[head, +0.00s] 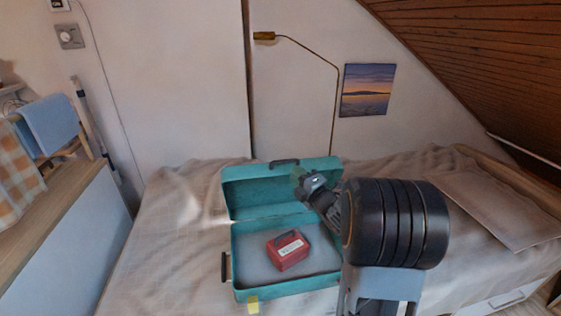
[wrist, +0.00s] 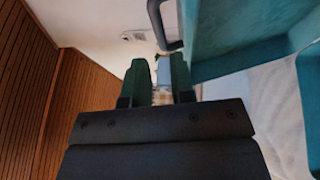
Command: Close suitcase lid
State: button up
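A teal suitcase (head: 290,295) lies open on the bed. Its lid (head: 250,190) stands raised at the back, with a dark handle (head: 284,162) on its top edge. My gripper (head: 302,181) is in front of the lid's right part, above the suitcase interior. In the wrist view, my gripper's two fingers (wrist: 157,85) are apart with nothing held between them. The lid (wrist: 235,35) is at the upper right there, and its handle (wrist: 163,25) is just beyond the fingers. I cannot tell whether the gripper touches the lid. My arm hides the suitcase's right side.
A red box (head: 288,250) with a white label lies inside the suitcase base. A yellow tag (head: 253,304) hangs at its front. The bed (head: 175,240) is clear to the left. A thin lamp (head: 336,100) stands behind, and a sloped wooden ceiling (head: 490,60) comes down at right.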

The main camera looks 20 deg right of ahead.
aim_at(283, 161)
jog(key=x, duration=0.8)
jog(key=shift+p, duration=0.4)
grip_shut()
